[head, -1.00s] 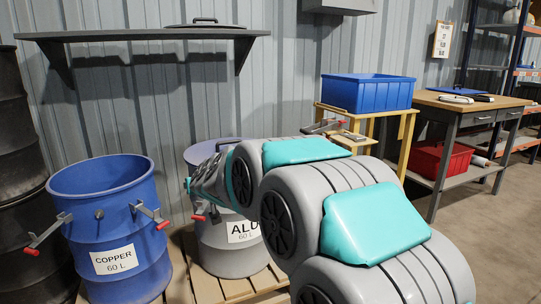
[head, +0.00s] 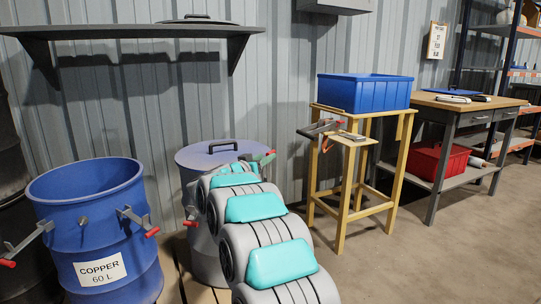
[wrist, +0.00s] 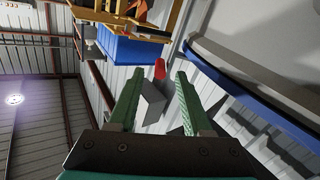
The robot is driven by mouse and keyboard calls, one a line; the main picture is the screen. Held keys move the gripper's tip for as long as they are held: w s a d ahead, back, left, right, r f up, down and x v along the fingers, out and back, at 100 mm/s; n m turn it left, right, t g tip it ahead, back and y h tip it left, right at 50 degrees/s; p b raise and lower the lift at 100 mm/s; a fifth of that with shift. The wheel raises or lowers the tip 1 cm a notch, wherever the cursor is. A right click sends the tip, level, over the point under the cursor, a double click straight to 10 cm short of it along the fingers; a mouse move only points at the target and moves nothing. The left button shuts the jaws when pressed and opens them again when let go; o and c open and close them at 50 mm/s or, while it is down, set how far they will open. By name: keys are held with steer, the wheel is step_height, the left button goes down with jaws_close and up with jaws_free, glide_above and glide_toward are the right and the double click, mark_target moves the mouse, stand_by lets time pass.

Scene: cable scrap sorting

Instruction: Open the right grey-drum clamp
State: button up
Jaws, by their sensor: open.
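The grey drum (head: 203,261) stands behind my arm, with a grey lid (head: 210,155) and black handle on top. Its right clamp is at the right of the rim, and its red tip (head: 272,152) shows just beside my gripper (head: 265,159). The left clamp's red grip (head: 191,223) hangs at the drum's left side. In the wrist view my gripper (wrist: 157,85) is open, its two green fingers apart. The clamp's red grip (wrist: 160,69) and a grey lever part (wrist: 151,103) show between the fingers. I cannot tell whether they touch. My arm hides much of the drum.
A blue copper drum (head: 91,222) with red-tipped clamps stands left of the grey drum. To the right are a wooden stand (head: 343,209) with a blue bin (head: 364,93) and a workbench (head: 440,110). A wall shelf (head: 130,31) hangs above. Floor at right is clear.

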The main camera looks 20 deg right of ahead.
steer(key=shift+x, duration=2.55)
steer(key=shift+r, duration=0.1)
steer(key=shift+c, duration=0.2)
jaws_close()
